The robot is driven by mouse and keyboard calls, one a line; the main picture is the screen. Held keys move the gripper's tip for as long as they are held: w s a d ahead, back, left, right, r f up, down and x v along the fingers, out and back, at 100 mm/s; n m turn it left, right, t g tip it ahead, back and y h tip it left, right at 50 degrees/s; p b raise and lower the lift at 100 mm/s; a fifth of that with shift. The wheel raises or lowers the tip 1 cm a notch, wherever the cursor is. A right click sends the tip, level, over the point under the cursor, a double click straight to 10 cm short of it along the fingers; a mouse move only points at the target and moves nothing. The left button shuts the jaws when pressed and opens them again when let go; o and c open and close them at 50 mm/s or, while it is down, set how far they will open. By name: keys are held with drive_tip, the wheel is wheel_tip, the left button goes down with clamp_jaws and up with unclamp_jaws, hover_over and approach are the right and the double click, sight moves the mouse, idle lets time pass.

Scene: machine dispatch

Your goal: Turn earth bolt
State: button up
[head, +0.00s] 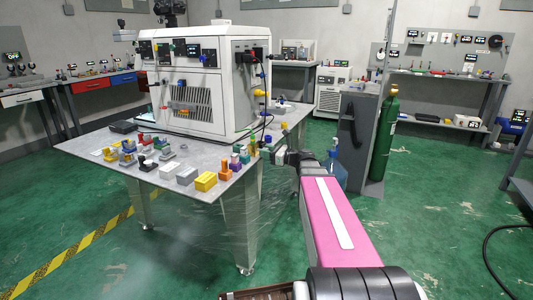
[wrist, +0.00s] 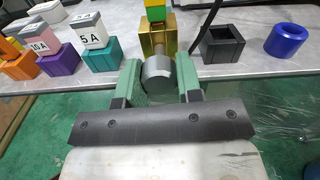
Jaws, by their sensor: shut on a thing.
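The earth bolt (wrist: 158,76) shows in the wrist view as a grey round head in front of a gold-coloured block (wrist: 158,40). A green and yellow piece (wrist: 155,10) sits on top of that block. My gripper (wrist: 158,68) has its two green fingers on either side of the bolt head and is shut on it. In the head view my gripper (head: 268,153) is at the table's right edge, beside the small green and yellow piece (head: 253,143). The bolt head is too small to make out there.
In the wrist view, a white block marked 5 A (wrist: 92,32) on a teal base stands left, and a black open box (wrist: 222,42) and blue ring (wrist: 288,38) stand right. The head view shows a large white machine (head: 200,75) on the grey table (head: 90,152), with cables close behind my gripper.

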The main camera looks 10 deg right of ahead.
drive_tip(key=m, duration=0.4)
drive_tip(key=shift+s+m, duration=0.1)
drive_tip(key=shift+m, duration=0.2)
drive_tip(key=m, duration=0.4)
drive_tip(key=shift+m, duration=0.3)
drive_tip(key=m, duration=0.4)
drive_tip(key=shift+a, duration=0.1)
drive_tip(key=shift+m, duration=2.5)
drive_tip(key=shift+s, duration=0.1)
drive_tip(key=o, duration=0.9)
drive_tip(key=shift+r, duration=0.1)
drive_tip(key=shift+o, duration=0.2)
